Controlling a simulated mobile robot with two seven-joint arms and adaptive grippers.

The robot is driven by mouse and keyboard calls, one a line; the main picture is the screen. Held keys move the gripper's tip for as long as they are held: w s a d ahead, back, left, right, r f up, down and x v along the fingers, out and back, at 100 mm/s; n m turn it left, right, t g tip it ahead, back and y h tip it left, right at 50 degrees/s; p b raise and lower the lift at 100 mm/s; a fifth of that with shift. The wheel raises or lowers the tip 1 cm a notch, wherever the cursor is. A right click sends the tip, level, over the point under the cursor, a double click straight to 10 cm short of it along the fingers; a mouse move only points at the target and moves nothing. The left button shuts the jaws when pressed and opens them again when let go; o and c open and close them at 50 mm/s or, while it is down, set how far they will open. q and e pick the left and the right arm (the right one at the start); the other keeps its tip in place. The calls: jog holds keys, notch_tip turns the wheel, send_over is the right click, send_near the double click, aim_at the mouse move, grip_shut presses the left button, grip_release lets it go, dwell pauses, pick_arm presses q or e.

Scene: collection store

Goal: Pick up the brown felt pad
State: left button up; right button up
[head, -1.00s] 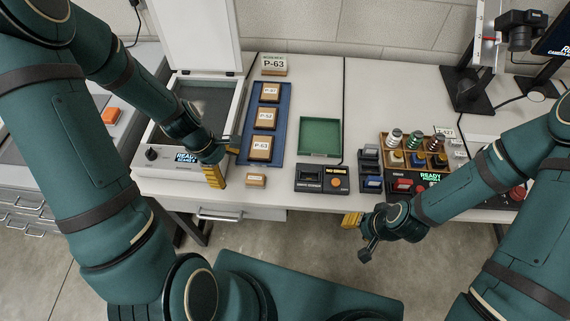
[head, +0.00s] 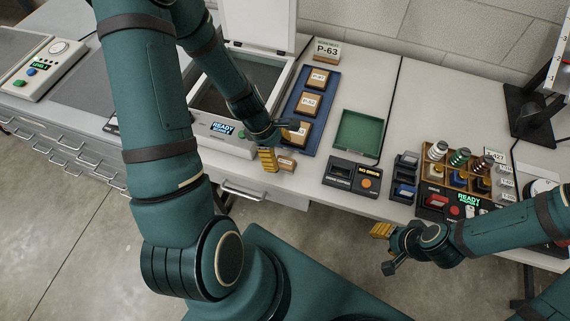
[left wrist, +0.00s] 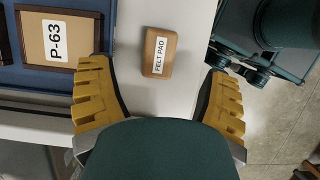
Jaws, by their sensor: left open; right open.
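The brown felt pad (left wrist: 158,53) lies on the white table, a small tan block with a white label reading "FELT PAD". In the left wrist view it is ahead of and between the two yellow fingers. My left gripper (left wrist: 160,95) is open and empty. In the head view the felt pad (head: 287,164) sits just right of my left gripper (head: 268,160), near the table's front edge. My right gripper (head: 381,230) is open, in front of the table edge, away from the pad.
A blue tray (head: 311,73) with labelled blocks lies behind the pad. An open scanner (head: 222,129) stands to its left. A green tray (head: 359,133) and a dark control box (head: 352,176) are to the right. Bare table lies around the pad.

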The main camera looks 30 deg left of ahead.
aim_at(284, 161)
pick_arm(q)
jog(key=b+x, duration=0.1)
jog(key=x, duration=0.3)
jog(key=shift+w+d+f, duration=0.15)
jog(key=shift+f, duration=0.2)
jog(key=c, duration=1.3)
